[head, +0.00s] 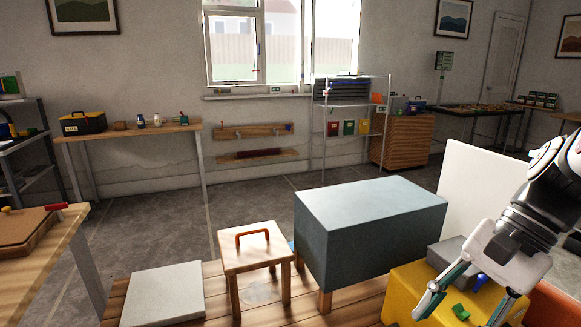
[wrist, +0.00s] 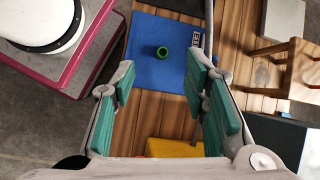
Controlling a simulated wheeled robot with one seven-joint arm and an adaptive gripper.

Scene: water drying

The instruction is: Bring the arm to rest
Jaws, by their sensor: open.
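My gripper (head: 466,304) is at the lower right of the head view, at the end of my arm, which comes in from the right edge. It points down over a yellow box (head: 408,297). In the wrist view my gripper (wrist: 162,100) shows its green-padded fingers wide apart with nothing between them. Beyond the fingers lie wooden boards and a blue mat (wrist: 150,75) with a small green round piece (wrist: 163,52) on it.
A grey-blue block (head: 365,235) on wooden legs stands left of my gripper. A wooden stool (head: 255,255) with an orange handle and a pale slab (head: 163,293) are farther left. A white panel (head: 485,190) stands behind my arm. Grey floor (head: 200,220) is open beyond.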

